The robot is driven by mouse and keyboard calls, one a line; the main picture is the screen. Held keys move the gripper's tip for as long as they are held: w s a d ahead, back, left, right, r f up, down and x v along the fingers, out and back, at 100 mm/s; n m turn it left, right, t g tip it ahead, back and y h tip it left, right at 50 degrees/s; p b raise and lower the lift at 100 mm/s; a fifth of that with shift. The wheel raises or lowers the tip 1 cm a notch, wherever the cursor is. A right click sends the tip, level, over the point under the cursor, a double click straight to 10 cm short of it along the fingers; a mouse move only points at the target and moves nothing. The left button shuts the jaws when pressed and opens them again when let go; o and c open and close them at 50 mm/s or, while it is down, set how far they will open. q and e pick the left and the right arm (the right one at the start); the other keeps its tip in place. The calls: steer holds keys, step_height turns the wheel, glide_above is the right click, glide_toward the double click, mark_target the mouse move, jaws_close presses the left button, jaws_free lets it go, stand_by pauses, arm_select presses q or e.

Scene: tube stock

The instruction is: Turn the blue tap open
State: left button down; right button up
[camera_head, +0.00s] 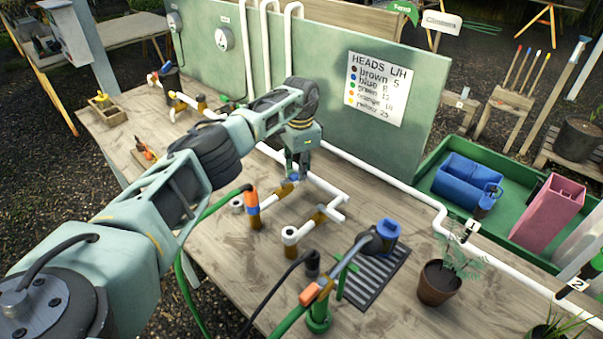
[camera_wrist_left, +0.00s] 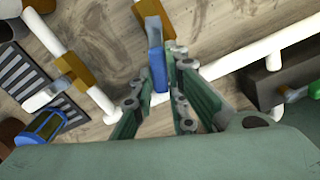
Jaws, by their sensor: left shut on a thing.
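The blue tap has a short blue lever (camera_head: 294,177) on a brass body, set in the white pipework on the wooden bench. In the left wrist view the lever (camera_wrist_left: 156,62) runs up the picture to its brass body (camera_wrist_left: 153,12). My left gripper (camera_head: 296,176) reaches down to the tap from above. Its two fingers (camera_wrist_left: 159,75) lie on either side of the lever, shut on it. The fingers hide part of the lever in the head view. I cannot tell from these frames whether the tap is open. My right gripper is in neither view.
White pipes (camera_head: 338,185) run close around the tap. A second brass tap (camera_head: 320,214) sits nearby. An orange-and-brown fitting (camera_head: 252,208) stands to the left. A blue-topped device (camera_head: 388,230), a grating (camera_head: 380,279) and a potted plant (camera_head: 437,283) are to the right. A green board (camera_head: 330,55) stands behind.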

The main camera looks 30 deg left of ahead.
arm_select(q)
steer(key=shift+w+a+r+n, duration=0.1)
steer(key=shift+w+a+n, duration=0.25)
steer(key=shift+n, duration=0.55)
steer(key=shift+w+a+n, duration=0.1)
steer(key=shift+a+n, duration=0.3)
steer(key=shift+n, duration=0.4)
steer(key=shift+a+n, duration=0.15)
steer(key=shift+n, duration=0.35)
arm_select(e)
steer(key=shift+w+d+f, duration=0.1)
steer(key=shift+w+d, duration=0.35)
arm_select(q)
steer(key=shift+w+a, duration=0.1)
steer(key=c, duration=1.7)
jaws_free()
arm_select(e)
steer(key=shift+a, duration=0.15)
arm_select(q)
step_height(320, 180, up, 12)
steer(key=shift+f, duration=0.1)
